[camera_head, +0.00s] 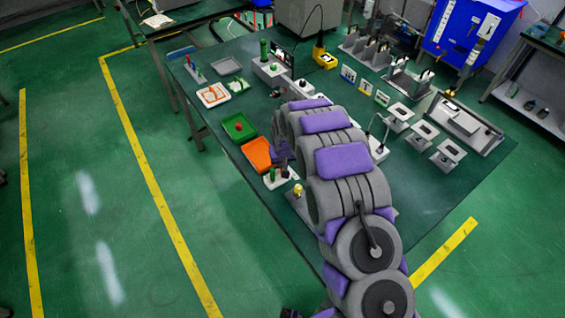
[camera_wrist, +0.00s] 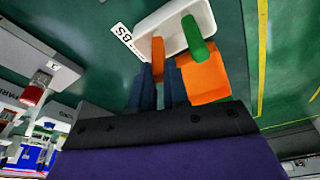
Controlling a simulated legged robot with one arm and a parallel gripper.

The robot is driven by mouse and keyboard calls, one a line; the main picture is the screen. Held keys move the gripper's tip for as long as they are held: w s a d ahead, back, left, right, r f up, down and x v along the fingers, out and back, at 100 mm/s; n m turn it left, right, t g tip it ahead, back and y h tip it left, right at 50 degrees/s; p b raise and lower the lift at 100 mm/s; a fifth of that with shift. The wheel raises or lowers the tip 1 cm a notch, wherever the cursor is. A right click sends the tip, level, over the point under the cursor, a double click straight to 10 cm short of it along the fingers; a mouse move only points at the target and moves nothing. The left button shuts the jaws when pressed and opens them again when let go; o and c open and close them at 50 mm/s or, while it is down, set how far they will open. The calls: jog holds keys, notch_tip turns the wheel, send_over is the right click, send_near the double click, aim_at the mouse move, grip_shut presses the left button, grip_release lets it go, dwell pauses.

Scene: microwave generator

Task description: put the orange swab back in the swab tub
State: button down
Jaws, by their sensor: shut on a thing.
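The swab tub (camera_wrist: 172,30) is a small white holder with a label ending in "BS" beside it, ahead of my fingers in the wrist view. A green swab (camera_wrist: 197,38) stands in it. My gripper (camera_wrist: 158,80) is shut on the orange swab (camera_wrist: 158,54), which shows between the fingers and overlaps the tub's near left part. I cannot tell whether the swab's lower end is inside the tub or above it. In the head view my gripper (camera_head: 281,155) is over the tub (camera_head: 277,178) near the table's left edge; the orange swab is not clear there.
An orange tray (camera_head: 257,155) lies close beside the tub, and a green tray (camera_head: 239,127) with a red item lies beyond it. A yellow-topped piece (camera_head: 298,191) stands close to my arm. Several fixtures fill the right of the green table (camera_head: 440,190).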

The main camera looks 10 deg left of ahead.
jog(key=shift+f, duration=0.1)
jog(key=c, duration=1.1)
grip_release()
jog(key=p+v, duration=0.1)
jog(key=v, duration=1.1)
jog(key=s+d+r+m+g+h, duration=0.1)
jog(key=s+d+r+m+g, duration=0.15)
jog(key=s+d+r, duration=1.4)
jog(key=s+d+r+m+g, duration=0.1)
jog(key=s+d, duration=0.5)
jog(key=s, duration=0.6)
jog(key=s+d+r+m+g, duration=0.1)
jog(key=s+d, duration=0.5)
jog(key=s, duration=0.7)
jog(key=shift+r+m, duration=0.35)
jog(key=shift+r, duration=0.25)
